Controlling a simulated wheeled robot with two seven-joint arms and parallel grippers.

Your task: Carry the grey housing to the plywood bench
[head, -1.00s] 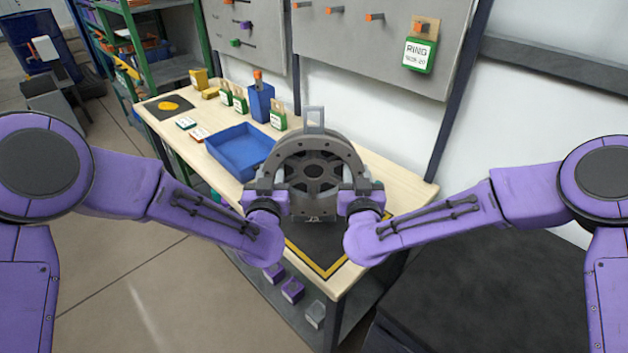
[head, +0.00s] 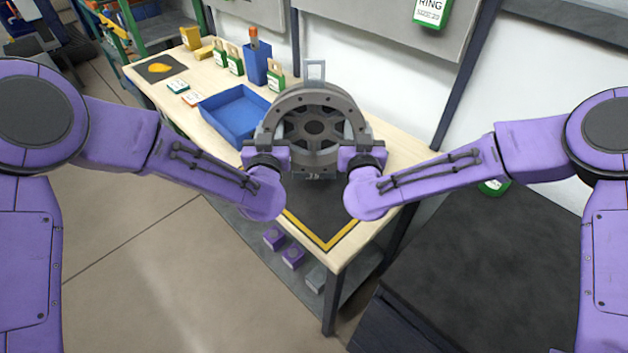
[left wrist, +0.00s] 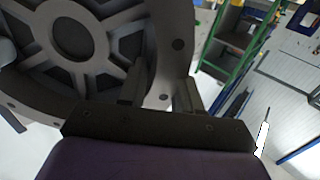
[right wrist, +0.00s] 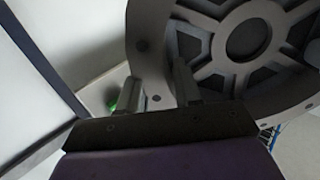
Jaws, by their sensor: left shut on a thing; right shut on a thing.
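The grey housing (head: 314,103) is a round ring with spokes, a central hub and a lug on top. It is upright between my two grippers, in front of or over the near end of the plywood bench (head: 382,150); I cannot tell if it touches. My left gripper (head: 268,152) is shut on its left side, and my right gripper (head: 360,155) is shut on its right side. The housing also fills much of the left wrist view (left wrist: 110,35) and the right wrist view (right wrist: 215,40).
A dark mat with a yellow border (head: 328,244) lies on the bench's near end. A blue tray (head: 232,112) stands left of the housing. A blue holder (head: 256,66), several green-labelled items and yellow blocks (head: 190,38) stand farther back. Purple blocks (head: 292,257) sit on the lower shelf.

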